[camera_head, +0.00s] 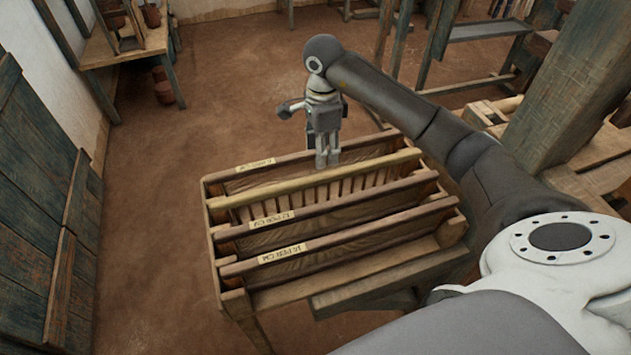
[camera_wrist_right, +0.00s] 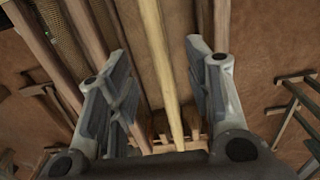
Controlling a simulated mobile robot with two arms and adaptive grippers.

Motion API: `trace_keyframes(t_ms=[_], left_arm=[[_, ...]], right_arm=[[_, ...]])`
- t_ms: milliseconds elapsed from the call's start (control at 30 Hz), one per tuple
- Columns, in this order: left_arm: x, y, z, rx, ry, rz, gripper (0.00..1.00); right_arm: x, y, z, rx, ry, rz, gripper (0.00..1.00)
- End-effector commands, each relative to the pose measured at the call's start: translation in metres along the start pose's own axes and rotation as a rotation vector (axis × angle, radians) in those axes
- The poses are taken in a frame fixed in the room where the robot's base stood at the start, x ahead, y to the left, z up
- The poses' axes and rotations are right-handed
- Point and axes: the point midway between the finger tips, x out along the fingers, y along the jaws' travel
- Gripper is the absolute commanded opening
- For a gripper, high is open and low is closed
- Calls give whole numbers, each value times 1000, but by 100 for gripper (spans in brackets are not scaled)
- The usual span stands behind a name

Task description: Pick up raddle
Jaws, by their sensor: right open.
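The raddle (camera_head: 290,190) appears to be the paler wooden bar with a row of upright slats or pegs below it. It lies lengthwise in a wooden rack (camera_head: 228,290), second bar from the back. My right gripper (camera_head: 327,163) points down over the back part of the rack, right of the bar's middle. In the right wrist view the pale bar of the raddle (camera_wrist_right: 161,65) runs between the two open fingers of my right gripper (camera_wrist_right: 158,75), with gaps on both sides. I see no contact. My left gripper is not in view.
Darker labelled bars (camera_head: 330,207) lie parallel in the rack, close in front of and behind the raddle. A wooden post and beams (camera_head: 570,100) stand to the right. A small table (camera_head: 120,50) stands back left. Floor left of the rack is clear.

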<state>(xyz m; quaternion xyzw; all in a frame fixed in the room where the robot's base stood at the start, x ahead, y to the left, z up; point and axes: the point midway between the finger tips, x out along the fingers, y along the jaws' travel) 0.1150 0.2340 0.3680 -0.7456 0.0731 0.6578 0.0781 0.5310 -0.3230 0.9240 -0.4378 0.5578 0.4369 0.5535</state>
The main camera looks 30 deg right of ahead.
Motion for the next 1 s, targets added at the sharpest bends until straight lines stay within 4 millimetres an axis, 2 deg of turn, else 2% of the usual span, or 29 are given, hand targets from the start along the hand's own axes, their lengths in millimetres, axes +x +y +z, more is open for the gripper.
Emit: trace_keyframes(t_ms=[200,367,467,733,1000], left_arm=[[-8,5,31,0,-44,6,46],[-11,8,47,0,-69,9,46],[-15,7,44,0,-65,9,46],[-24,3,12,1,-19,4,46],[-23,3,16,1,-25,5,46]], right_arm=[[36,2,1,0,-2,6,46],[48,1,1,-1,-4,4,46],[56,1,1,0,-4,5,46],[94,0,-1,0,-5,4,46],[100,-1,-1,-2,-4,1,46]])
